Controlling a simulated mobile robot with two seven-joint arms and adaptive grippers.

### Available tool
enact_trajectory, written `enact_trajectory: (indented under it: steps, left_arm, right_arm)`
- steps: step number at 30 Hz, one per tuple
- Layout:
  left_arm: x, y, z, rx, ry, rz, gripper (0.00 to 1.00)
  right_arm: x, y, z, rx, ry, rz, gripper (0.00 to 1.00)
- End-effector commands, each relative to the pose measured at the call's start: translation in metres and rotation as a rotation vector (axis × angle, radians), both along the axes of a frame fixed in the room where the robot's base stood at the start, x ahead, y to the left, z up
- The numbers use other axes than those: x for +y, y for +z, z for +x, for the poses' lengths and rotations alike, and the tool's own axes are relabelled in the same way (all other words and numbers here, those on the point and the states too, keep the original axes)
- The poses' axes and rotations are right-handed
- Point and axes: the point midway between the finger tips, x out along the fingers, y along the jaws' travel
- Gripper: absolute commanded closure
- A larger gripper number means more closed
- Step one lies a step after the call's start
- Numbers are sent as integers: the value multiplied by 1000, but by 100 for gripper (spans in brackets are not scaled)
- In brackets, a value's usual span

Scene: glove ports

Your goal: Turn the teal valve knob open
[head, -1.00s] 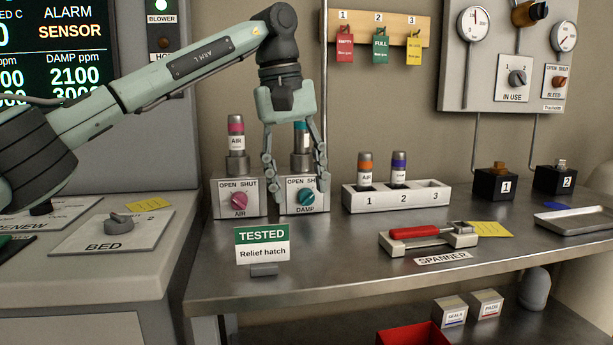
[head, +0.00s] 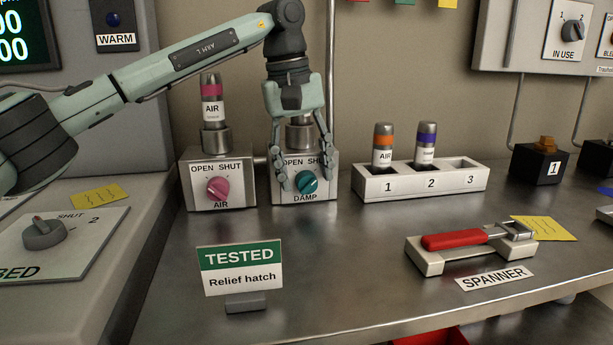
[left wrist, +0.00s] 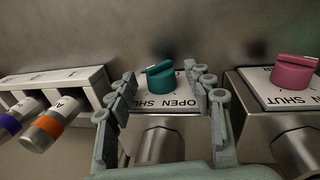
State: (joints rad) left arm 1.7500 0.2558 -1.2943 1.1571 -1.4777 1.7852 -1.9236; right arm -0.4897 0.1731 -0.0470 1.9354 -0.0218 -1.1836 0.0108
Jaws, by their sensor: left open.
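The teal valve knob (head: 306,182) sits on the front of the DAMP box (head: 287,199), between OPEN and SHUT labels. My left gripper (head: 306,186) is open, its fingers pointing down in front of the box, one to each side of the knob. In the left wrist view the teal knob (left wrist: 160,78) shows between and beyond the open fingertips (left wrist: 162,80). I see no clear contact with the knob. The upper part of the DAMP box and its cylinder are partly hidden by my gripper. My right gripper is not in view.
The AIR box with a pink knob (head: 218,188) stands close on the left. A white rack (head: 372,184) with two bottles stands on the right. A TESTED sign (head: 240,268) and a red-handled spanner (head: 455,241) are nearer the front. Bare bench lies between.

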Motion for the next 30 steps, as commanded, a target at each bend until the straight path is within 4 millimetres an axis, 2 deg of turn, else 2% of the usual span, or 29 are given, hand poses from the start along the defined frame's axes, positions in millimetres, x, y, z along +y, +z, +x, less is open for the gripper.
enact_trajectory:
  steps: [5, 13, 24, 28, 30]
  left_arm:
    - [-2, -12, 0, 0, 0, 0, 48]
    - [-2, -14, 0, 0, 0, 0, 49]
    - [-2, -13, 0, 0, 0, 0, 95]
    - [-2, -15, 0, -2, 1, -17, 98]
    - [0, -18, 1, -10, 2, -59, 98]
  right_arm:
    - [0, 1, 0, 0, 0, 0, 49]
    - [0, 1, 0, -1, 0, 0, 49]
    - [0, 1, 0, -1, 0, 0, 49]
    - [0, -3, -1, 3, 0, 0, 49]
    - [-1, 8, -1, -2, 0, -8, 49]
